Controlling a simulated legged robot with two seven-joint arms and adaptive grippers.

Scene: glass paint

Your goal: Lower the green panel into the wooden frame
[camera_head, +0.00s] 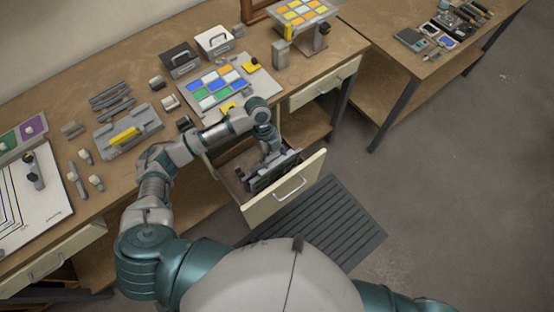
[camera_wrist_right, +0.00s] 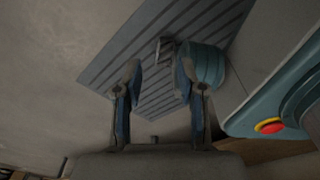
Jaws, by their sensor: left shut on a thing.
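My left gripper (camera_head: 270,158) reaches down into the open drawer (camera_head: 291,197) in the head view. It is shut on a dark thing (camera_head: 276,173) there; its shape is mostly hidden by the gripper. A green panel (camera_head: 8,139) with a pale knob lies beside a purple one at the far left of the bench. A brown wooden frame (camera_head: 255,12) shows in part at the back edge of the bench. My right gripper (camera_wrist_right: 158,68) is open and empty in the right wrist view, above the floor.
A tray of coloured tiles (camera_head: 213,88), a grey tray with a yellow handle (camera_head: 124,137) and small blocks crowd the bench (camera_head: 75,105). A raised tile stand (camera_head: 303,14) is at the back. A slatted mat (camera_head: 335,222) lies on the floor.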

